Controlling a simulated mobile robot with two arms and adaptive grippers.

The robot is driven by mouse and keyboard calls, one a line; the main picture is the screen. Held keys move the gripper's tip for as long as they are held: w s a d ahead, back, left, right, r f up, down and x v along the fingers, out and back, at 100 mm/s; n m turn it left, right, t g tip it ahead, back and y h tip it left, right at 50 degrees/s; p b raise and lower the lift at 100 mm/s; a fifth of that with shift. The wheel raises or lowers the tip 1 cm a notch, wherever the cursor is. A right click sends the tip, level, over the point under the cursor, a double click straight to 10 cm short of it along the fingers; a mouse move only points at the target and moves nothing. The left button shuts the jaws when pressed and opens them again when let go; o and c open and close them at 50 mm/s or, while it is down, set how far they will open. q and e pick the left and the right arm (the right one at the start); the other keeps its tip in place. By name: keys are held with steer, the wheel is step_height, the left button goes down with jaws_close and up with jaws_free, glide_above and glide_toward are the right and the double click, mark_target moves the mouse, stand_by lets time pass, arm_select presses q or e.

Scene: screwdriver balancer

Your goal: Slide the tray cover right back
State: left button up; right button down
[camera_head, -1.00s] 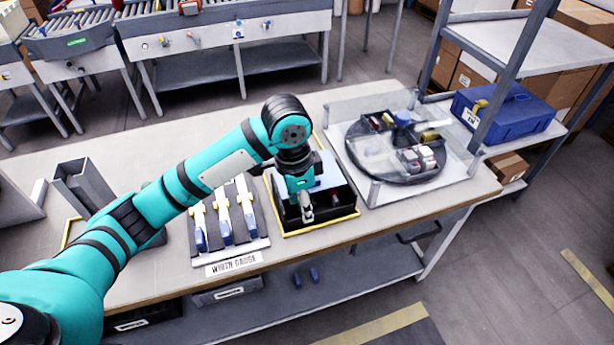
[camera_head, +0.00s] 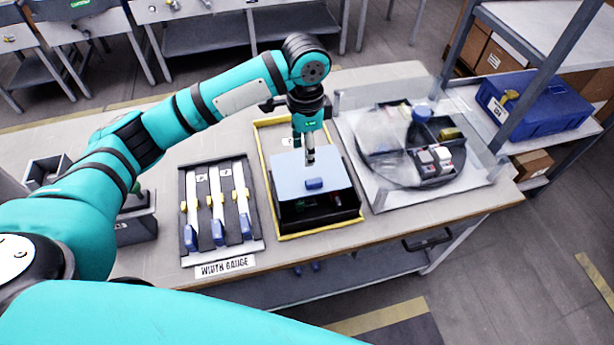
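The black tray (camera_head: 345,217) lies inside a yellow outline on the table. Its light-blue cover (camera_head: 290,172), with a dark blue handle (camera_head: 315,184), lies over the middle of the tray. The front of the tray is uncovered, and small dark, green and reddish contents show there dimly. My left gripper (camera_head: 309,160) points down over the rear part of the cover, behind the handle and apart from it. Its fingers look close together, but whether they are open or shut is unclear. Contact with the cover cannot be told. My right gripper is out of view.
Left of the tray, several width gauges (camera_head: 217,205) lie on a dark board. Right of it stands a round divided tray (camera_head: 385,170) behind clear panels. A blue case (camera_head: 540,107) sits on the right shelf.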

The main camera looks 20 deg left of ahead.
mark_target(307, 183)
arm_select(q)
steer(key=f+p, duration=0.1)
steer(key=f, duration=1.1)
steer(key=shift+w+p, duration=0.2)
steer(key=shift+p, duration=0.15)
steer(key=shift+w+f, duration=0.1)
steer(key=shift+f, duration=0.5)
jaws_close()
